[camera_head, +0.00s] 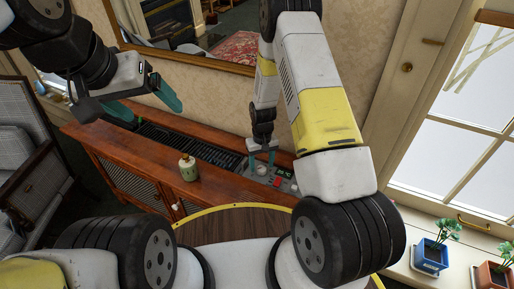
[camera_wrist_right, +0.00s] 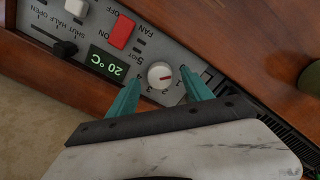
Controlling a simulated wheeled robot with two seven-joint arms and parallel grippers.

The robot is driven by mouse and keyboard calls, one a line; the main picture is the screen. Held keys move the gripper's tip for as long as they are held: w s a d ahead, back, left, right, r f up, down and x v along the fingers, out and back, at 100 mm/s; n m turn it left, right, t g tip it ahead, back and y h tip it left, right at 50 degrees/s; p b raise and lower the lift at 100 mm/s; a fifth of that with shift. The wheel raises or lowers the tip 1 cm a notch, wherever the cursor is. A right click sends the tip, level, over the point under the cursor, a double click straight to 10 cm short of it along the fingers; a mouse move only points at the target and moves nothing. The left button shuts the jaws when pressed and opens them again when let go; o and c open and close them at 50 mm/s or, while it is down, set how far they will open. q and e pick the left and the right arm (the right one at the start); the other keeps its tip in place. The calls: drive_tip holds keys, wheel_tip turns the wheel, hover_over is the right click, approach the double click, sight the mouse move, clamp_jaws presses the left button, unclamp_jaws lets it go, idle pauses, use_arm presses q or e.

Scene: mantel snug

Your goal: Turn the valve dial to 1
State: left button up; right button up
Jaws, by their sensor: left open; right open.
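Small digits ring the dial, but I cannot tell for sure which one the mark meets. My right gripper (camera_wrist_right: 158,82) is open, with one teal finger on either side of the dial. I cannot tell whether the fingers touch it. In the head view the right gripper (camera_head: 262,158) is over the panel (camera_head: 285,179). My left gripper (camera_head: 145,102) is open and empty above the cabinet's left part.
The panel also has a red fan switch (camera_wrist_right: 122,32), a green 20 °C display (camera_wrist_right: 107,63) and a slider (camera_wrist_right: 64,48). It is set in a wooden cabinet (camera_head: 225,188) beside a dark grille. A green bottle (camera_head: 188,168) stands on the cabinet. Potted plants (camera_head: 430,254) stand at right.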

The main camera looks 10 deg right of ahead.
drive_tip(key=shift+f, duration=0.8)
clamp_jaws()
drive_tip(key=shift+m, duration=0.3)
drive_tip(key=m, duration=0.4)
drive_tip(key=shift+m, duration=2)
